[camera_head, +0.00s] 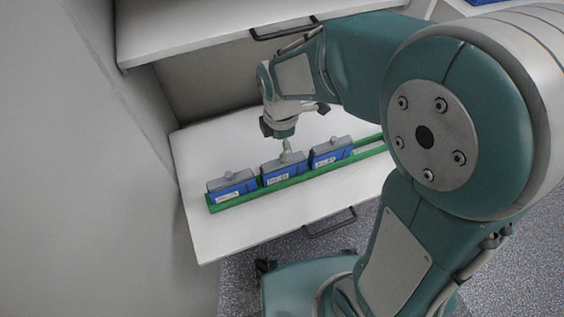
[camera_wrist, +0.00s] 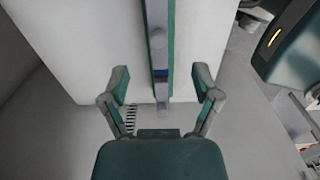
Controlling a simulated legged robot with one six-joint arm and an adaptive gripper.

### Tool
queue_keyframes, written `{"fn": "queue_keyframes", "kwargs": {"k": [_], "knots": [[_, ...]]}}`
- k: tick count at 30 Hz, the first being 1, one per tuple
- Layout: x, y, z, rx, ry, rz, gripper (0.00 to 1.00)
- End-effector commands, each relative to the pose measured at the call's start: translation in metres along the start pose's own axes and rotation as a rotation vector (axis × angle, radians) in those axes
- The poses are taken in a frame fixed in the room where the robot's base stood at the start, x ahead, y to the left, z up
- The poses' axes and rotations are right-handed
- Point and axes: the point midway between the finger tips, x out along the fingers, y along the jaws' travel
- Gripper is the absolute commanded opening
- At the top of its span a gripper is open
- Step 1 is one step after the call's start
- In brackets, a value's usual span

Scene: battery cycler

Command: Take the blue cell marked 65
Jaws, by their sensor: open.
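Three blue cells with grey tops and white labels stand in a row in a green rail (camera_head: 228,204): a left cell (camera_head: 232,187), a middle cell (camera_head: 284,170) and a right cell (camera_head: 331,154). The label marks are too small to read, so I cannot tell which one is 65. My gripper (camera_head: 286,147) is at the knob of the middle cell. In the wrist view my gripper (camera_wrist: 161,80) is open, its two fingers wide apart. A grey and blue strip in the green rail (camera_wrist: 171,40) runs up between them, touching neither finger.
The rail lies on a white pulled-out shelf (camera_head: 225,240) with a dark handle (camera_head: 330,222) at its front. Another white shelf (camera_head: 190,35) hangs above and behind my wrist. A pale wall (camera_head: 110,180) rises at the left. The rail's right end is empty.

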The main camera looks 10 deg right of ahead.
Motion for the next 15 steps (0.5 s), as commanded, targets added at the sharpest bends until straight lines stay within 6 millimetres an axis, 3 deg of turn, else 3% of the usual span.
{"fn": "queue_keyframes", "kwargs": {"k": [4,15], "knots": [[0.027,-0.001,0.001,0.002,0.000,-0.007,0.80],[0.068,0.002,0.004,0.004,0.000,-0.007,0.80]]}}
